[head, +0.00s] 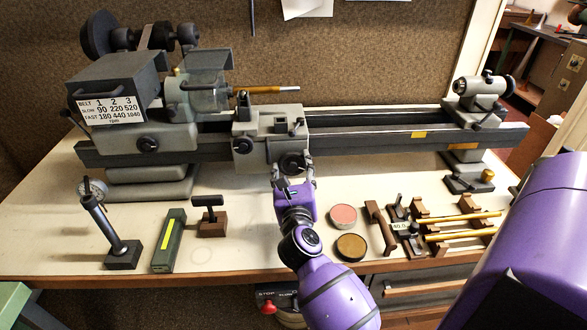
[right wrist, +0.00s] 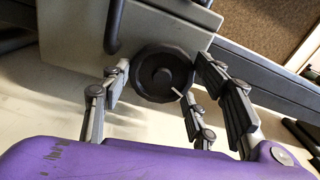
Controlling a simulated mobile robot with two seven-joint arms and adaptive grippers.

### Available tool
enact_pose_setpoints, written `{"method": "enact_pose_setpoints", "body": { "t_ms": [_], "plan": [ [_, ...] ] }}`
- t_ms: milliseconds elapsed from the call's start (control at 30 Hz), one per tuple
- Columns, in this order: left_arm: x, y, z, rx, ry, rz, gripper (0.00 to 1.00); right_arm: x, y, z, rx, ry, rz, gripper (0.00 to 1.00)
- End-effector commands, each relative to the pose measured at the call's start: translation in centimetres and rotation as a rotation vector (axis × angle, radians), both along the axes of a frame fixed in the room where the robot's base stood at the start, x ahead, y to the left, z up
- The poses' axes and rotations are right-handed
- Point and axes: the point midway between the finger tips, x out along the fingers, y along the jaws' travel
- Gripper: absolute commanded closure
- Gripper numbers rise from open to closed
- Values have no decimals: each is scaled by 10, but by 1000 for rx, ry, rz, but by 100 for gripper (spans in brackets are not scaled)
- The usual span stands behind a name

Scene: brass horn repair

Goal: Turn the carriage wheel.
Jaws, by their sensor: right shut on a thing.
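The carriage wheel (head: 292,161) is a dark round handwheel on the front of the grey lathe carriage (head: 270,125). My right gripper (head: 291,178) reaches up to it from below and in front. In the right wrist view the wheel (right wrist: 162,74) shows with its dark round hub, and the fingers of my right gripper (right wrist: 165,88) stand on either side of its rim. The gripper is shut on the wheel. The exact finger contact is partly hidden. My left gripper is not in view.
The lathe bed (head: 380,140) runs behind the carriage to the tailstock (head: 475,100). A small knob (head: 243,146) sits left of the wheel.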

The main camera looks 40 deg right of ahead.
Motion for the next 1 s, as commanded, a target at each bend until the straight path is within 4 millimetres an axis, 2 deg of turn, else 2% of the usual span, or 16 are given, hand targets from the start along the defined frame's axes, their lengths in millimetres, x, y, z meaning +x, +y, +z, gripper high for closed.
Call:
{"method": "enact_pose_setpoints", "body": {
  "t_ms": [33, 500, 533, 633, 667, 1000],
  "plan": [
    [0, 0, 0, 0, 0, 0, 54, 4, 10, -2, 18, -8, 21, 71],
    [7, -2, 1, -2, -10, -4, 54, 4, 11, -2, 33, -16, 22, 71],
    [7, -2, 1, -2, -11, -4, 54, 4, 11, -2, 33, -16, 22, 42],
    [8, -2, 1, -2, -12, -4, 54, 4, 10, -2, 33, -16, 22, 29],
    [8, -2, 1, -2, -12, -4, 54, 4, 10, -2, 33, -16, 22, 27],
    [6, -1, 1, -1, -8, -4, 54, 3, 8, -1, 27, -15, 16, 27]
  ]
}}
